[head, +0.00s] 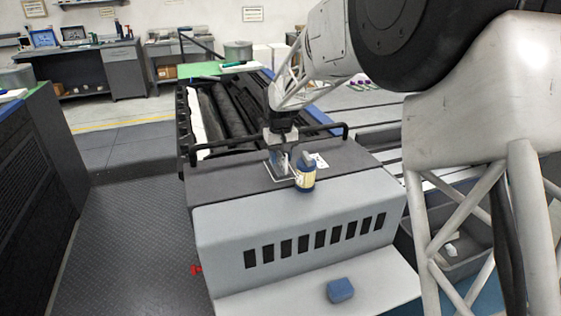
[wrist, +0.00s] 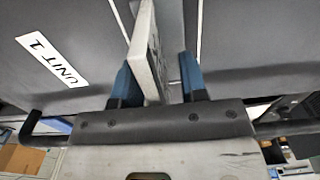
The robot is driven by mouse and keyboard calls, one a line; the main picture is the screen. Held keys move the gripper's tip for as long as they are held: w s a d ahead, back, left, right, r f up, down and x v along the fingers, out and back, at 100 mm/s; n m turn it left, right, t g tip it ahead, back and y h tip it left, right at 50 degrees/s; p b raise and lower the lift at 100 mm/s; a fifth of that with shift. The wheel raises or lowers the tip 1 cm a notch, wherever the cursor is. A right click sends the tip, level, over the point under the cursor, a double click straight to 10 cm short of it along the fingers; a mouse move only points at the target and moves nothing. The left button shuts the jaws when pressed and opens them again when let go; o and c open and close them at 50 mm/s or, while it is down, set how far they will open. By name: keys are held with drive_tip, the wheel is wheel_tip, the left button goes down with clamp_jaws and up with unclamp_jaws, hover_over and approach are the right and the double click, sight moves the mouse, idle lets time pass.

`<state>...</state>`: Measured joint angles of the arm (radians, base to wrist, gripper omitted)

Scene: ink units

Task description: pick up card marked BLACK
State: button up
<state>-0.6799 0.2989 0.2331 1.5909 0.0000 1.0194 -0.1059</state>
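My gripper (head: 283,158) points down at the top of the grey ink unit. In the wrist view its two blue fingers (wrist: 160,78) stand apart, with a pale upright slab (wrist: 146,45), perhaps a card, between them. The slab lies close to the left finger; a grey gap shows between it and the right finger. I cannot tell whether the left finger touches it. I can read no BLACK marking in either view. In the head view the slab is hard to make out around the fingers.
A bottle (head: 305,172) with a dark blue lower part stands just right of my gripper. A "UNIT 1" label (wrist: 52,60) lies on the unit's top. A black rail (head: 212,154) crosses behind. A blue block (head: 340,290) rests on the front ledge.

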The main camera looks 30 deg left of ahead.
drive_tip(key=shift+c, duration=0.4)
clamp_jaws()
